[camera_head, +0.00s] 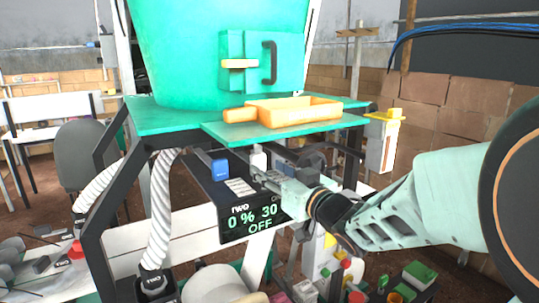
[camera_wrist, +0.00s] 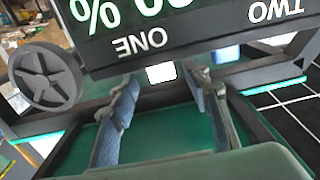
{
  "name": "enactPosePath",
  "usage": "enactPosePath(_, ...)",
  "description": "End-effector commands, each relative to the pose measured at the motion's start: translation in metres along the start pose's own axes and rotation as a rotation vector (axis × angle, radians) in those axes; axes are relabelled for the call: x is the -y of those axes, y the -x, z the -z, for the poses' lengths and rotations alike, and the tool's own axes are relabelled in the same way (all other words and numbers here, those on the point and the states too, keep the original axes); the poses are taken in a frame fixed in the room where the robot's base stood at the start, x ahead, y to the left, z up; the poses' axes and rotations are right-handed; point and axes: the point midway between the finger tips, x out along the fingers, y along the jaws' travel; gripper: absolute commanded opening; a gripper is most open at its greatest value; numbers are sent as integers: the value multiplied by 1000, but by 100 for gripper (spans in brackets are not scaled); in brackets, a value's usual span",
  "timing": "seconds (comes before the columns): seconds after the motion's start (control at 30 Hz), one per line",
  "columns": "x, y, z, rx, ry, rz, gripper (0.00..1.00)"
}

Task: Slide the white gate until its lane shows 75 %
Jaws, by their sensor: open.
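The white gate (camera_head: 258,157) stands upright on top of the dark control box (camera_head: 210,192), right of a blue gate (camera_head: 218,168). In the wrist view the white gate (camera_wrist: 160,73) shows as a small white block close to the label ONE. My gripper (camera_wrist: 163,92) is open, with one finger on each side of it; I cannot tell whether they touch it. In the head view my gripper (camera_head: 266,178) reaches in from the right. The display (camera_head: 250,220) reads 0 % under TWO and 30 on the other lane, whose label my gripper partly hides. OFF shows below.
A green tray (camera_head: 290,135) holding an orange scoop (camera_head: 290,111) overhangs the box. A green tub (camera_head: 190,50) stands above. Black frame legs (camera_head: 92,240) and a white hose (camera_head: 160,200) are at the left. Several small items crowd below right.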

Motion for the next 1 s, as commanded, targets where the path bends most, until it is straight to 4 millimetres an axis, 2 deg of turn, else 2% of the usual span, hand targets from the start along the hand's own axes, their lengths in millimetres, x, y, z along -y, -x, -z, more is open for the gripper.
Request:
enactPosePath(0.47,0,-5,0,0,1,0,44)
enactPosePath(1.0,0,-32,-1,1,1,0,44)
